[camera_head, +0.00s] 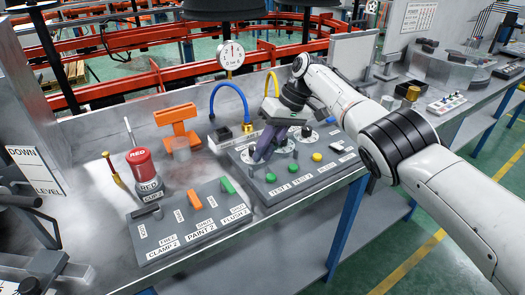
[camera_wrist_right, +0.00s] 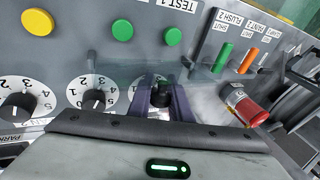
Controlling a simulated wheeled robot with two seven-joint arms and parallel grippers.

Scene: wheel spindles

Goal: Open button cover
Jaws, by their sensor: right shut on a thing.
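My right gripper (camera_head: 262,152) reaches down onto the left part of the grey test panel (camera_head: 315,178). In the right wrist view its two purple fingers (camera_wrist_right: 163,100) are shut on a black knob (camera_wrist_right: 160,92) by the third numbered dial. A faint clear sheet, perhaps the button cover (camera_wrist_right: 122,74), shows between the fingers and the green buttons; its edges are hard to make out. The green buttons (camera_wrist_right: 122,29) (camera_wrist_right: 172,36) and the yellow button (camera_wrist_right: 38,21) lie beyond the fingertips. The gripper hides part of that dial in the head view. My left gripper is not in view.
A second grey panel (camera_head: 190,225) with orange and green switches is at the front left. Blue (camera_head: 231,88) and yellow loops rise behind the test panel.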

